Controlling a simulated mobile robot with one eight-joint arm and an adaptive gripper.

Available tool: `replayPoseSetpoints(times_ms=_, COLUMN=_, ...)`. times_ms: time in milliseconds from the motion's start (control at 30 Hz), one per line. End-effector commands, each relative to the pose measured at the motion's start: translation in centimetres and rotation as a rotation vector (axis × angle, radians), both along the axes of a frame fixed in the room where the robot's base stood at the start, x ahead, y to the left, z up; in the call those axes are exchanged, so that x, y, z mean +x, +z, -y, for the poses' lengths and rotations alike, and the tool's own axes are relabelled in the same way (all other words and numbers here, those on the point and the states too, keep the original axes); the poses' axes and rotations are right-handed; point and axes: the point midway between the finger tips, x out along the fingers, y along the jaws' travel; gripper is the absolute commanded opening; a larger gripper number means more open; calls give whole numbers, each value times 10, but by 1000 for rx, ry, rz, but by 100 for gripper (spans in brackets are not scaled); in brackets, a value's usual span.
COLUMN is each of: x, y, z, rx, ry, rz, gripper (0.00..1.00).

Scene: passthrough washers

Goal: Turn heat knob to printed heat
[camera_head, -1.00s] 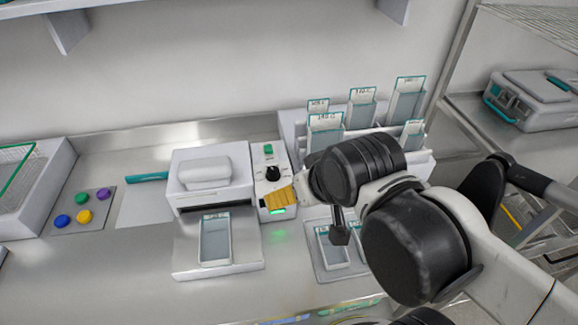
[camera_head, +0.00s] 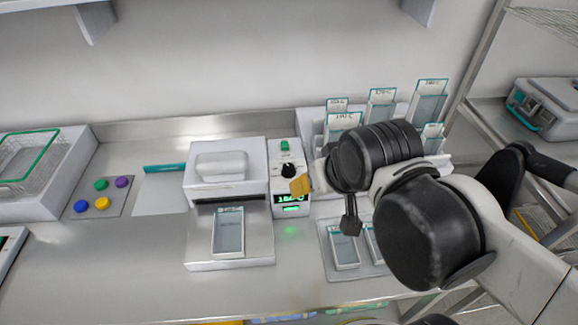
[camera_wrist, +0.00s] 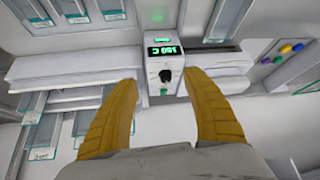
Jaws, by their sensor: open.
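The black heat knob (camera_head: 289,170) sits on the narrow white control box (camera_head: 284,157), below a green switch. In the wrist view the knob (camera_wrist: 166,76) lies ahead between my gripper's two yellow fingers, and I see no contact. My gripper (camera_wrist: 158,82) is open and empty; in the head view its yellow fingers (camera_head: 300,186) stand at the box's right edge. A lit green display (camera_head: 290,198) shows a temperature ending in C, partly hidden by a finger; in the wrist view it is upside down. A labelled card (camera_head: 228,232) lies in the white machine, its print too small to read.
A rack of labelled cards (camera_head: 382,105) stands behind my arm, and a tray (camera_head: 330,240) with more cards lies below it. Coloured buttons (camera_head: 102,203) and a wire basket (camera_head: 30,175) are at left.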

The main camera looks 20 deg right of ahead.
Motion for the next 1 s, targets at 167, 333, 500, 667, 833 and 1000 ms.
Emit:
replayPoseSetpoints(times_ms=167, x=39, y=24, z=0, rx=68, ry=-117, rz=-129, gripper=58)
replayPoseSetpoints(times_ms=333, x=86, y=29, z=0, rx=129, ry=-271, rz=-283, gripper=58)
replayPoseSetpoints(times_ms=500, x=130, y=17, z=-1, rx=166, ry=-427, rz=-425, gripper=58)
replayPoseSetpoints(times_ms=667, x=158, y=-1, z=-1, rx=178, ry=-538, rz=-519, gripper=58)
replayPoseSetpoints(times_ms=833, x=169, y=-13, z=-1, rx=180, ry=-593, rz=-562, gripper=58)
replayPoseSetpoints(times_ms=1000, x=170, y=-31, z=-1, rx=181, ry=-600, rz=-568, gripper=58)
